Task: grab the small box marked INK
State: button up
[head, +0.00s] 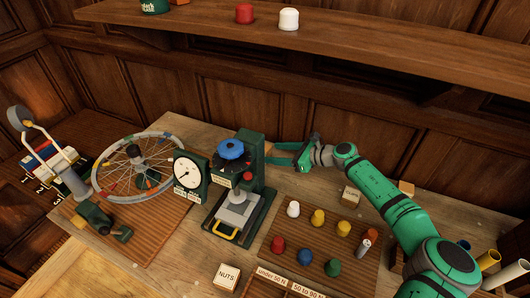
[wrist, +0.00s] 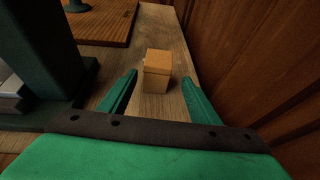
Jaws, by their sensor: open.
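In the wrist view a small tan box (wrist: 157,66) with a lid seam stands on the bench just ahead of my gripper (wrist: 160,82), lined up between the fingertips. I see no readable mark on its visible faces, so I cannot tell whether it is the INK box. In the head view my gripper (head: 280,154) is open behind the dark green press, pointing left. Another small box (head: 351,196) stands right of the gripper, below my arm; its marking is too small to read.
The green press (head: 258,165) stands close beside my gripper. A panelled wall (wrist: 250,50) runs along the other side. A wheel (head: 110,165) on a board lies farther left. A box marked NUTS (head: 227,276) is at the front. A shelf (head: 350,45) hangs above.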

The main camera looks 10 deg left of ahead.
aim_at(270, 152)
jog(key=x, duration=0.4)
jog(key=shift+a, duration=0.2)
jog(key=x, duration=0.3)
jog(key=r+x, duration=0.1)
jog(key=x, duration=0.1)
jog(key=shift+s+a+f, duration=0.15)
jog(key=shift+a, duration=0.45)
jog(key=shift+d, duration=0.4)
jog(key=c, duration=0.9)
jog(key=shift+a, duration=0.1)
jog(key=shift+c, duration=1.3)
